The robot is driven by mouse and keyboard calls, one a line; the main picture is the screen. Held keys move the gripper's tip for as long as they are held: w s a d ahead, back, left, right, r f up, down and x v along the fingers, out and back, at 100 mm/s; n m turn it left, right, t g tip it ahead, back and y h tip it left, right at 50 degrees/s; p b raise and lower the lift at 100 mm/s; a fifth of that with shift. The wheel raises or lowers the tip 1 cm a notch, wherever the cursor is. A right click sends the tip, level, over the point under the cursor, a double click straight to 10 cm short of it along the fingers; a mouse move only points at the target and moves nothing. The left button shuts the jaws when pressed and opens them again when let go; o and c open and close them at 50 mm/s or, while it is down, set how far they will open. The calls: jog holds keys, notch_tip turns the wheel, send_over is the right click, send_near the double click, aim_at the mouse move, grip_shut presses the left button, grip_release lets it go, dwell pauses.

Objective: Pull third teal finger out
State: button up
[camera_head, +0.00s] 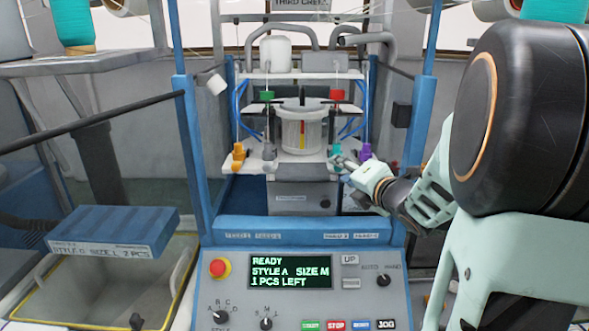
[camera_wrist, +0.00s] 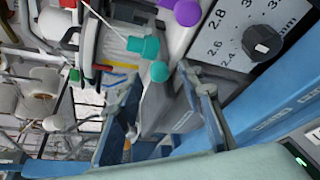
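The teal finger (camera_head: 336,149) stands third from the left in the row on the white ledge, between a grey finger (camera_head: 268,153) and a purple finger (camera_head: 366,151). In the wrist view the teal finger (camera_wrist: 143,46) has a round teal knob (camera_wrist: 160,71) at its near end. My gripper (camera_head: 341,165) is just in front of and below the teal finger in the head view. In the wrist view my gripper's (camera_wrist: 167,82) two fingertips are apart, with the knob near the gap between them. I cannot tell whether they touch it.
An orange finger (camera_head: 238,155) stands at the row's left end. The purple finger (camera_wrist: 187,12) is close beside the teal one. Blue posts (camera_head: 192,150) flank the opening. The control panel (camera_head: 300,280) is in front, its screen reading READY, STYLE A, SIZE M, 1 PCS LEFT.

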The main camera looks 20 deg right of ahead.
jog(key=shift+x, duration=0.85)
jog(key=shift+c, duration=0.2)
grip_shut()
